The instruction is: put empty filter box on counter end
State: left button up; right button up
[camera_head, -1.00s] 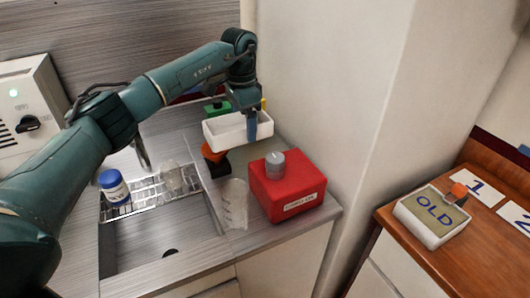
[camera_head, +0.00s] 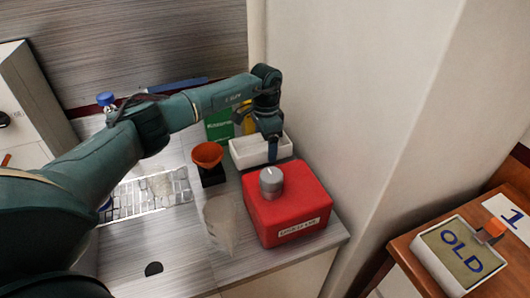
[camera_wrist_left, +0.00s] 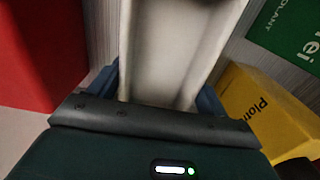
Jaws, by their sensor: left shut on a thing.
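The empty white filter box (camera_head: 247,155) is an open, shallow tray at the back of the counter, behind the red box and near the pale wall. My left gripper (camera_head: 272,150) is shut on its rim from above. In the left wrist view the white box (camera_wrist_left: 172,50) runs between the fingers. It is low over the counter (camera_head: 235,262); I cannot tell whether its bottom touches. My right gripper is out of view.
A red box (camera_head: 290,205) with a grey knob stands in front of the white box. An orange funnel (camera_head: 207,155) on a black stand is to its left. Green (camera_head: 218,125) and yellow (camera_wrist_left: 265,110) boxes stand behind. A clear beaker (camera_head: 221,222) is at front left.

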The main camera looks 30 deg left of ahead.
pick_arm(q)
jog(key=shift+f, duration=1.7)
jog(key=shift+f, duration=0.15)
jog(key=o, duration=1.1)
jog(key=shift+c, duration=0.2)
notch_tip(320, 180, up, 12)
jog(key=b, duration=0.1)
jog(key=shift+s, duration=0.1)
